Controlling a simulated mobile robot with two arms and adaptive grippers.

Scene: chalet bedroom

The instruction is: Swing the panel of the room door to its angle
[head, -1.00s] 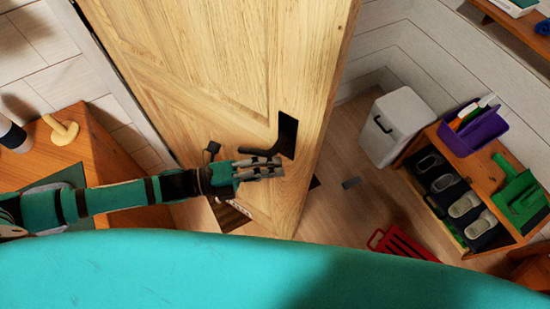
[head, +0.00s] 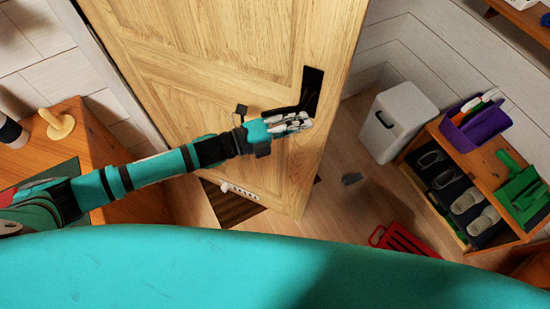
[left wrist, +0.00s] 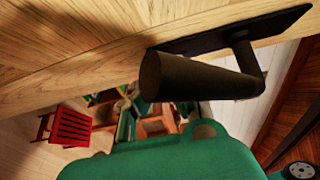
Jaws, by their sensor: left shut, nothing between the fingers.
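The room door panel (head: 225,65) is light wood and stands ajar, its free edge toward the right in the head view. Its black lever handle (head: 305,98) sits on a dark plate near that edge. My left gripper (head: 306,121) is shut and empty, with its fingertips at the panel just below the handle. I cannot tell whether they touch it. In the left wrist view the handle (left wrist: 200,76) is close, with no finger around it, and the panel (left wrist: 70,50) fills the top. My right gripper is out of view.
Beyond the panel stand a white bin (head: 398,122) and a shoe shelf (head: 500,228). A dark mat (head: 228,207) shows by the panel's foot. A wooden table (head: 100,155) is at left.

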